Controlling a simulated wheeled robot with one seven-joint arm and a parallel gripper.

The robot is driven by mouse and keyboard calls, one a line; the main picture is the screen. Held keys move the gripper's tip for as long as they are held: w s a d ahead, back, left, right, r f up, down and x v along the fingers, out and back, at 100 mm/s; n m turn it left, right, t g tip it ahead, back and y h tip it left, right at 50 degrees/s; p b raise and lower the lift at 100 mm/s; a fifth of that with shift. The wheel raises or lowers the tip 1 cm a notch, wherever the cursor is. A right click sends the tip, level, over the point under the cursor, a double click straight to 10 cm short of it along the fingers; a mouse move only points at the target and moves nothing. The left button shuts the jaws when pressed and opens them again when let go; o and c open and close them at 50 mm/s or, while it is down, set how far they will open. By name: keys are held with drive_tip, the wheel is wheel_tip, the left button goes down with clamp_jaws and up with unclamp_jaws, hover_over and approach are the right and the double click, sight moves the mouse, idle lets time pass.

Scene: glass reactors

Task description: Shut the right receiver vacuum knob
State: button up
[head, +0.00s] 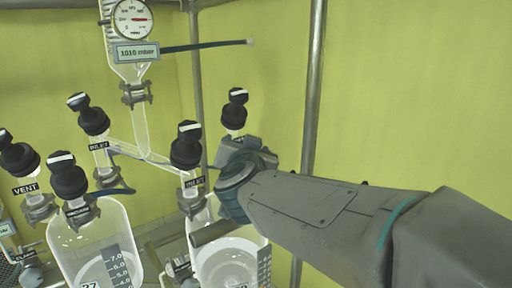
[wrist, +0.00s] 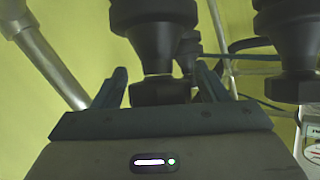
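A black knob with a white bar on top (head: 235,108) stands at the right receiver (head: 232,262), just beyond my gripper (head: 242,152). Its label is mostly hidden, so I cannot read whether it is the vacuum knob. In the wrist view, a dark knob (wrist: 155,30) is ahead of my gripper (wrist: 162,85). Its narrow neck and lower collar appear between the two fingers, with slim gaps at the sides. The fingers are apart and look open; how deep they reach is unclear. My arm hides part of the right receiver's top.
An INLET knob (head: 187,145) stands close left of my gripper. Further left are another INLET knob (head: 92,115), a VACUUM knob (head: 68,175) and a VENT knob (head: 18,155). A gauge (head: 132,19) is above. A metal post (head: 313,85) rises behind my arm.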

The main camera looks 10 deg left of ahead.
drive_tip(key=v, duration=1.3)
drive_tip(key=shift+s+p, duration=0.4)
drive_tip(key=shift+p, duration=0.05)
